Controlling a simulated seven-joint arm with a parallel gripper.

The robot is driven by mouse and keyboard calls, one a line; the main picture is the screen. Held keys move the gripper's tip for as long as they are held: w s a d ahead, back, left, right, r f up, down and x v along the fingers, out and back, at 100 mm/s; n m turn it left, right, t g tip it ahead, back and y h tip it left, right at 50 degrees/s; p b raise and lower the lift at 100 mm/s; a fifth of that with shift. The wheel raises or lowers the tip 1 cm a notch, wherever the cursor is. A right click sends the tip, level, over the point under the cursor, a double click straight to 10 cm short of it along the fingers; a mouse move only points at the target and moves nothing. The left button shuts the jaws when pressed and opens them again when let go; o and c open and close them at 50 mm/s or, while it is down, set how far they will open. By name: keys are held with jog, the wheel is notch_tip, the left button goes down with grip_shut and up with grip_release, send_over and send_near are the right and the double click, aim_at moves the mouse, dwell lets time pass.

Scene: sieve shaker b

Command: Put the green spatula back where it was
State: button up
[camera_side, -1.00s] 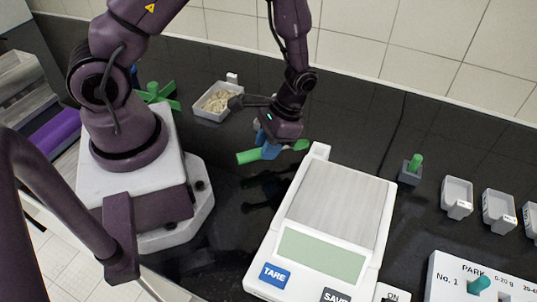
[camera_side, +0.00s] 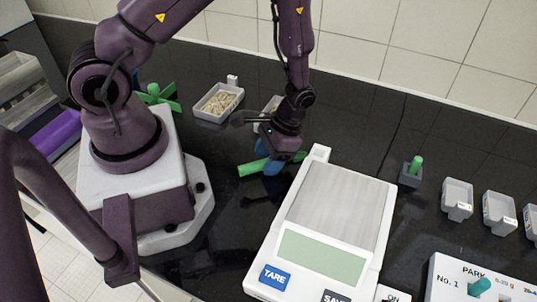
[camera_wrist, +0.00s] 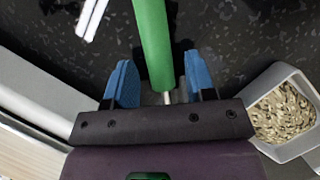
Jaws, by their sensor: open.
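The green spatula (camera_side: 252,168) lies low over the black counter, left of the scale, and looks to be resting on it. Its handle points left in the side view; its other end is partly hidden behind my fingers. My gripper (camera_side: 272,165) is open, with its blue fingers down around the spatula. In the wrist view the green handle (camera_wrist: 152,40) runs between the two spread fingers (camera_wrist: 161,84), with a gap on each side. A thin metal shaft continues from the handle towards the palm.
The white scale (camera_side: 318,250) stands close on the right. A tray of pale pellets (camera_side: 218,103) is behind, and another tray is partly hidden by my gripper. A green knob on a grey block (camera_side: 414,167), several small bins (camera_side: 457,200) and a PARK panel (camera_side: 460,285) are further right.

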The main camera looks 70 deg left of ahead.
jog(key=w+r+t, duration=0.3)
jog(key=r+t, duration=0.1)
jog(key=r, duration=2.1)
jog(key=s+d+r+t, duration=0.1)
jog(key=s+r+t, duration=0.5)
jog(key=s+r, duration=0.2)
jog(key=shift+s+d+r, duration=0.2)
jog(key=shift+s+r, duration=0.15)
jog(key=shift+r, duration=0.35)
jog(key=shift+o, duration=0.5)
